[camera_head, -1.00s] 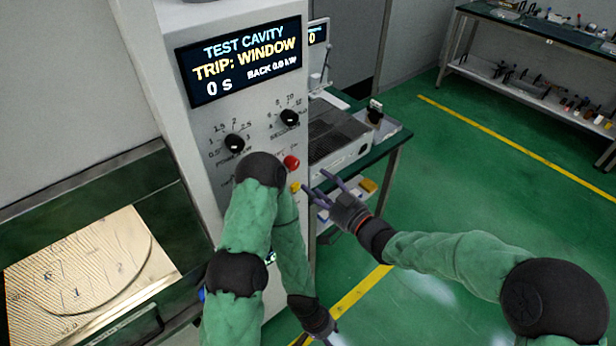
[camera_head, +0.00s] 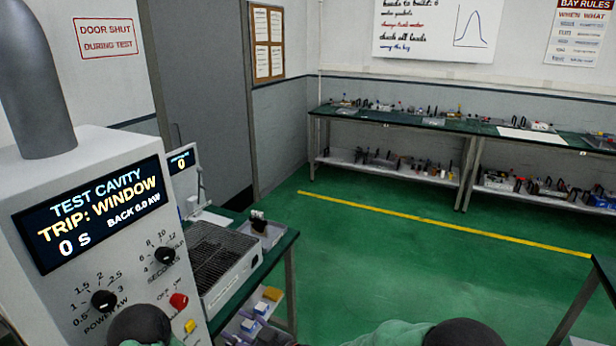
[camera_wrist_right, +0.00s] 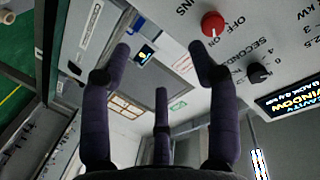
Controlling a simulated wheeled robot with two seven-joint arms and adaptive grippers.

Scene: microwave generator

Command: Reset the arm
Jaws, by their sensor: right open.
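My right gripper (camera_wrist_right: 160,72) shows in the right wrist view with its dark fingers spread and nothing between them. Behind them is the control panel of the test cavity cabinet, seen upside down, with a red knob (camera_wrist_right: 212,24) and a black knob (camera_wrist_right: 258,72). No contact with the panel shows. In the head view only parts of my arms show at the bottom edge: a dark joint at the left and a green sleeve with a dark joint at the right. My left gripper is out of view.
The grey cabinet's display (camera_head: 95,212) reads "TRIP: WINDOW" and 0 s. A red knob (camera_head: 179,300) and yellow button (camera_head: 190,326) sit below. A bench with a grey grated unit (camera_head: 222,262) stands beside it. Green floor (camera_head: 400,270) is open, with workbenches (camera_head: 400,119) behind.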

